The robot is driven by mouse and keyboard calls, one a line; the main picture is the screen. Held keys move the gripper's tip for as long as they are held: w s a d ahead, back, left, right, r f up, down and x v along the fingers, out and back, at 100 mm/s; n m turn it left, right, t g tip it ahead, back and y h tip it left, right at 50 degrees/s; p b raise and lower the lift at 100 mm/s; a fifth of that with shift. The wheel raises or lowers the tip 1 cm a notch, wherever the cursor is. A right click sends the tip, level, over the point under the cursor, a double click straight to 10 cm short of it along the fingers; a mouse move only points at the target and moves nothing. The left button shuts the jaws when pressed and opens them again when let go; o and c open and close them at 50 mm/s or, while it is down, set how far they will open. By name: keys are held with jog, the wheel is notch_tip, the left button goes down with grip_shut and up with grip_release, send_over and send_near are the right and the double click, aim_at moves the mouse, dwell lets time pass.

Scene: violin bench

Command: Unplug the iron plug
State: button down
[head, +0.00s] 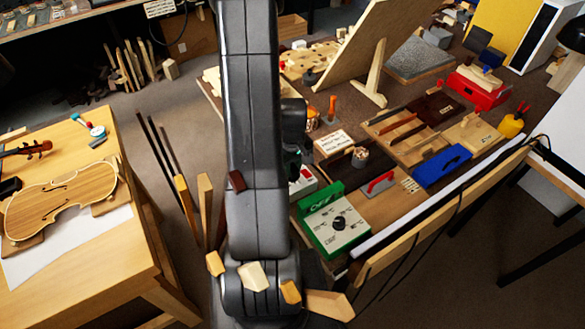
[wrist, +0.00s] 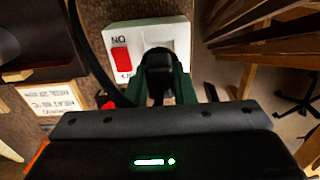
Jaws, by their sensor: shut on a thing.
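In the wrist view, a black plug (wrist: 160,66) sits between the green fingers of my gripper (wrist: 161,80), which is shut on it. The plug is in front of a white socket box (wrist: 178,33) with a red switch. I cannot tell whether its pins are in the socket. A black cable (wrist: 84,50) loops down on the left of the box. In the head view, part of the white socket box (head: 296,190) with its red switch shows just right of my arm. My gripper and the plug are hidden behind my arm there.
A printed card (head: 334,143) lies behind. Wood strips (head: 205,210) stand left of my arm.

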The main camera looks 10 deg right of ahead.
aim_at(293, 167)
jog(key=shift+r, duration=0.2)
jog(key=shift+r+p, duration=2.15)
jog(key=shift+r, duration=1.35)
jog(key=shift+f, duration=0.1)
